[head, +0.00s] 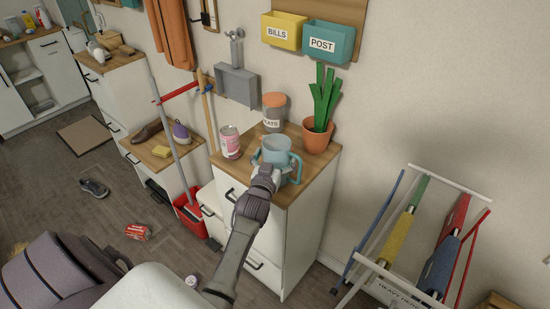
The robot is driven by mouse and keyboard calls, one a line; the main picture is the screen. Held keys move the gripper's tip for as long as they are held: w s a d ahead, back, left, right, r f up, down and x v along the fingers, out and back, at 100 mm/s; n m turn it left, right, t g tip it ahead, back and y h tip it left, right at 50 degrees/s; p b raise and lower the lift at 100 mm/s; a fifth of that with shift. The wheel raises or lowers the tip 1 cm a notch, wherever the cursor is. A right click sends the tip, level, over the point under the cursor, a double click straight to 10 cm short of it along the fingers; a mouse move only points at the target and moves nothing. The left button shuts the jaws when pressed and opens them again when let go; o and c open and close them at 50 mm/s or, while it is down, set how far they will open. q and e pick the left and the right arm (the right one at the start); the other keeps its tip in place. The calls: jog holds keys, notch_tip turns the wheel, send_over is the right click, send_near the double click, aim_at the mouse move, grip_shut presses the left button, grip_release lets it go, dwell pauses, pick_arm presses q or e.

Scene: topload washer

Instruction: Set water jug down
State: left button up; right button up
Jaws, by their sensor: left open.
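The water jug (278,146) is a light blue-grey vessel with an open top. It stands upright near the front edge of the wooden-topped cabinet (313,168), and its base is hidden behind my gripper. My left gripper (272,170) is open at the near side of the jug. Teal curved parts show to the left and right of the jug; I cannot tell whether they are handles or fingers. Whether the gripper touches the jug is also unclear. My right gripper is not in view.
On the same top stand a pink can (230,142), a lidded jar (273,112) and a potted plant (317,136). A broom and a red dustpan (190,218) are left of the cabinet. A rack with coloured rolls (405,240) stands to the right.

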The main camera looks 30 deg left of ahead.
pick_arm(q)
jog(key=b+v, duration=0.2)
jog(key=v, duration=1)
jog(key=s+d+f+m+g+h, duration=0.1)
jog(key=s+d+f+g+h, duration=0.2)
jog(key=f, duration=0.8)
jog(key=s+d+f+m+g, duration=0.15)
jog(key=d+f, duration=0.25)
jog(key=f, duration=0.6)
jog(key=s+d+f+m+g+h, duration=0.1)
jog(key=s+d+f+g+h, duration=0.2)
jog(key=f, duration=0.8)
jog(key=s+d+f+g, duration=0.3)
jog(key=s+f, duration=0.8)
jog(key=s, duration=0.1)
jog(key=s+a+f+m+g, duration=0.1)
jog(key=s+f, duration=0.3)
jog(key=s, duration=0.7)
jog(key=s+a+f+m+g, duration=0.1)
jog(key=s+f+g, duration=0.3)
jog(key=s, duration=0.7)
jog(key=shift+a+f+g, duration=0.25)
jog(key=shift+f+g, duration=0.1)
jog(key=shift+f, duration=0.45)
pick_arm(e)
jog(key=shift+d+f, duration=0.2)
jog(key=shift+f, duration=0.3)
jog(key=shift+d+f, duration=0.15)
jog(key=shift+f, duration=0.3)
